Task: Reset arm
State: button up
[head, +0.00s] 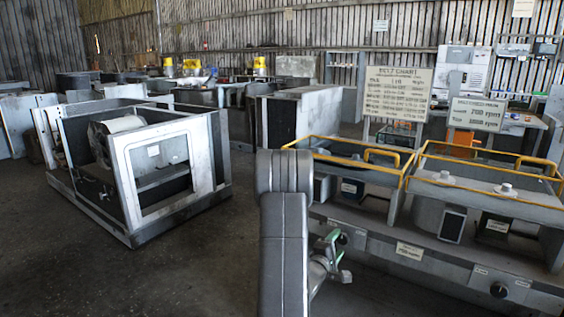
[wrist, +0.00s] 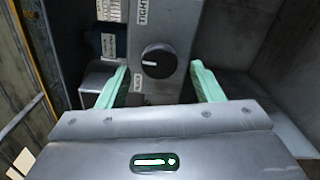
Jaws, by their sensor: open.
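My gripper (wrist: 160,88) shows in the wrist view with its two pale green fingers spread apart and nothing between the tips. Beyond the fingers, a black round knob (wrist: 158,61) sits on a grey panel labelled "TIGHT". From this view I cannot tell how far the fingertips are from the panel. In the head view my arm rises in the middle, and my gripper (head: 334,246) shows small and partly hidden beside it, close to the front of the grey bench (head: 410,252).
Yellow rails (head: 350,160) top the bench at right. Another black knob (head: 498,290) is on its front. A belt chart sign (head: 397,93) and a second sign (head: 477,114) stand behind. An open-framed housing (head: 150,165) stands at left. The floor (head: 190,270) between is clear.

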aim_at(341, 240)
jog(key=x, duration=0.3)
jog(key=shift+w+d, duration=0.1)
jog(key=shift+m+b, duration=0.5)
jog(key=shift+m, duration=0.5)
jog(key=shift+m+b, duration=0.5)
jog(key=shift+m, duration=0.7)
jog(key=m+b, duration=0.2)
jog(key=m, duration=0.3)
jog(key=m+b, duration=0.2)
jog(key=m, duration=0.2)
jog(key=m+b, duration=0.2)
jog(key=m, duration=0.3)
jog(key=shift+r+b, duration=0.15)
jog(key=shift+b, duration=0.2)
jog(key=shift+s+r, duration=0.1)
jog(key=shift+s, duration=0.15)
